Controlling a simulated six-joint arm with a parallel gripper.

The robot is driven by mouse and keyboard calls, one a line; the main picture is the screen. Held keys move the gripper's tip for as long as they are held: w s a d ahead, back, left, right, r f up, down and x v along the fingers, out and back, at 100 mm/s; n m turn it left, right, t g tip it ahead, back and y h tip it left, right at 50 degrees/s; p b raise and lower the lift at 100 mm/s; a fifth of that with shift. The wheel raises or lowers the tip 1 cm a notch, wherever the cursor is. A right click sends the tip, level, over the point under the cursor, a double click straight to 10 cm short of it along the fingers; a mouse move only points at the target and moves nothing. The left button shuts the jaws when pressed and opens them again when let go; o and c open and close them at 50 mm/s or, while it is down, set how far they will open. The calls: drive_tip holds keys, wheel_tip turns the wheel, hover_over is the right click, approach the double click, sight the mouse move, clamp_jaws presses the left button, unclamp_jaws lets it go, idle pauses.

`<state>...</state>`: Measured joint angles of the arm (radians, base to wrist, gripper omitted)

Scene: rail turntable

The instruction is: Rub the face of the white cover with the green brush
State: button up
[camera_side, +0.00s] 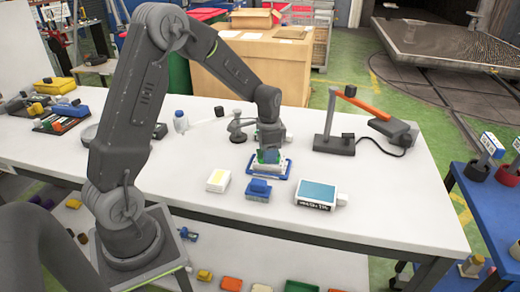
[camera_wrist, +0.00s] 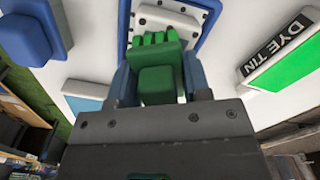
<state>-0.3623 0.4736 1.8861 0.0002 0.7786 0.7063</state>
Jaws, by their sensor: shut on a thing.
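My gripper (camera_wrist: 158,88) is shut on the green brush (camera_wrist: 157,82), a green block with a row of short green prongs at its far end. The white cover (camera_wrist: 160,14) lies flat in a blue frame, just beyond the brush in the wrist view. The brush tip is at the near part of its face; I cannot tell whether it touches. In the side view my gripper (camera_side: 268,150) points down over the blue frame (camera_side: 268,178).
A blue block (camera_side: 258,190) stands in front of the frame. A white block with a yellowish top (camera_side: 218,180) is to its left, a blue-topped tin (camera_side: 317,194) to its right. A lamp-like stand with an orange arm (camera_side: 362,104) is at the back right. The front right table is clear.

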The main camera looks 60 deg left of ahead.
sight(281, 161)
drive_tip(key=shift+w+d, duration=1.4)
drive_tip(key=shift+s+a, duration=2.75)
wheel_tip(281, 161, up, 8)
